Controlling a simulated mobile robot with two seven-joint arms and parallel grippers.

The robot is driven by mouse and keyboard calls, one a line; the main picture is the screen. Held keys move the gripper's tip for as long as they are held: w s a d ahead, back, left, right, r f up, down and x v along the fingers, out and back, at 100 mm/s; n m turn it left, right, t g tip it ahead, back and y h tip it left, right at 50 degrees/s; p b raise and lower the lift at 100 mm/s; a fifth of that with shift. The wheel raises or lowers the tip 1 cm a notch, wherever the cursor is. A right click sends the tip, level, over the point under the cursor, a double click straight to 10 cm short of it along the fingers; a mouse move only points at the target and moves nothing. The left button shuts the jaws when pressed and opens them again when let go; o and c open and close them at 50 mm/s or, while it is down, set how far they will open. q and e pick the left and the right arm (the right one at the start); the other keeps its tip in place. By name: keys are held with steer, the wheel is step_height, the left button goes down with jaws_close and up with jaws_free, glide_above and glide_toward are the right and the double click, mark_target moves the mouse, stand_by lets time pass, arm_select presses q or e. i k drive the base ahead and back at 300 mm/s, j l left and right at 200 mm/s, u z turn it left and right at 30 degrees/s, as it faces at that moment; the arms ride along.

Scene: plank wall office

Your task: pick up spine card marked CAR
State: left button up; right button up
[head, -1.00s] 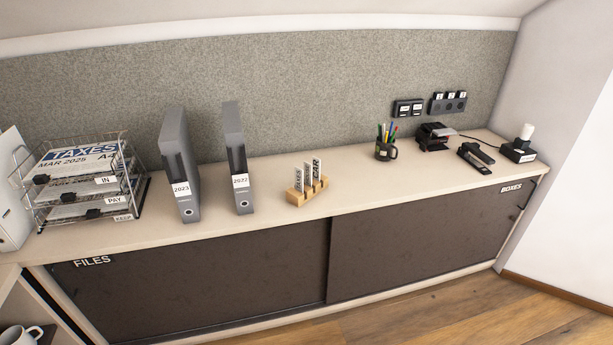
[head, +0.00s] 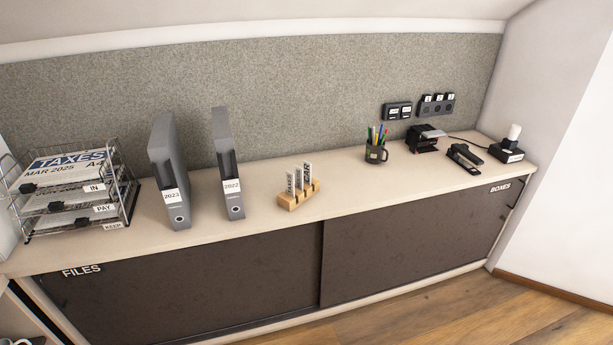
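Narrow white spine cards with dark lettering stand upright in a small light wooden block (head: 299,199) on the long cabinet top, right of the two grey binders. The rightmost card (head: 307,174) carries large dark letters that seem to read CAR, but the print is too small to be sure. A card to its left (head: 291,184) has lettering that I cannot read. The cards stand close together and partly overlap. Neither of my grippers is in view.
Grey binders marked 2023 (head: 170,180) and 2022 (head: 229,170) stand left of the block. A wire tray rack (head: 128,190) is farther left. A pen mug (head: 376,154), a stapler (head: 465,157) and other desk items stand to the right. The cabinet top (head: 345,190) around the block is clear.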

mark_target(306, 166)
steer(key=i+l+u, duration=0.1)
steer(key=l, duration=0.25)
steer(key=i+l+u, duration=0.1)
steer(key=i+l, duration=0.25)
steer(key=i+l+u, duration=0.1)
steer(key=l, duration=0.25)
steer(key=i+l+u, duration=0.1)
steer(key=i+l, duration=0.15)
steer(key=l, duration=0.15)
steer(key=i+l, duration=0.2)
steer(key=l, duration=0.2)
steer(key=i+l+u, duration=0.15)
steer(key=l, duration=0.25)
